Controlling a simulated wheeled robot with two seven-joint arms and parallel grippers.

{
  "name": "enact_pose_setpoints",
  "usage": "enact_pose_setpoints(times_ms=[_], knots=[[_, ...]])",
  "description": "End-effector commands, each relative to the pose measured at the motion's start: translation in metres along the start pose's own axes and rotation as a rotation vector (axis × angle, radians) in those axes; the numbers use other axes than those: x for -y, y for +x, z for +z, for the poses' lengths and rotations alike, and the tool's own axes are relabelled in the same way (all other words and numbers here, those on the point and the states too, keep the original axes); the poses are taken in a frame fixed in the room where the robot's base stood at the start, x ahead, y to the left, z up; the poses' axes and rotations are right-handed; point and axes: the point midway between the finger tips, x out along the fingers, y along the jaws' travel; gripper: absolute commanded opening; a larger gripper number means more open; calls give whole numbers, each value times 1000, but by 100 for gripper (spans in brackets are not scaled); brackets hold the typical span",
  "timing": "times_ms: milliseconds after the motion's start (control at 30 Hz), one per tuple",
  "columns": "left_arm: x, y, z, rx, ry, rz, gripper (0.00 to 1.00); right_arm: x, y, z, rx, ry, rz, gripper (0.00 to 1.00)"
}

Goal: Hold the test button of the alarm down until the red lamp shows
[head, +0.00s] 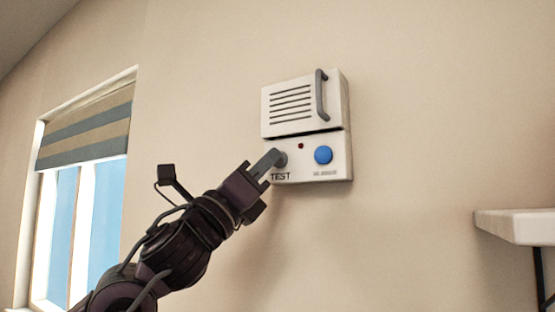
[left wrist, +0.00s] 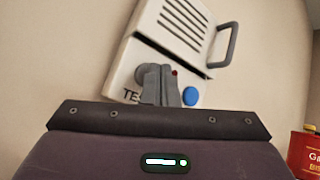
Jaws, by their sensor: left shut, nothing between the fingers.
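The white alarm (head: 340,140) is fixed to the wall, with a slotted upper panel and grey handle. The round grey test button (head: 283,158) sits at its lower left, above the word TEST; it also shows in the left wrist view (left wrist: 147,76). The small lamp (head: 300,146) is dark red with no clear glow. My left gripper (head: 273,159) is shut and empty, its fingertips at the test button and partly covering it. I cannot tell how far the button is pressed. In the left wrist view the fingers (left wrist: 161,86) overlap the button's right side. My right gripper is out of view.
A blue button (head: 323,155) is on the alarm, right of the lamp. A white shelf (head: 515,225) juts out at the right. A window with a striped blind (head: 88,128) is at the left. A red box (left wrist: 304,152) shows at the right in the wrist view.

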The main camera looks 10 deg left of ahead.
Motion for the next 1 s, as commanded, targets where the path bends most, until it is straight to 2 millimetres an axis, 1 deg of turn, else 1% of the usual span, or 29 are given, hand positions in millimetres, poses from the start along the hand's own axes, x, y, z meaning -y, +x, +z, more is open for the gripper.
enact_pose_setpoints(times_ms=[1000], knots=[[-5, 7, -5, -1, -1, 1, 0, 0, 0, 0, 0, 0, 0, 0]])
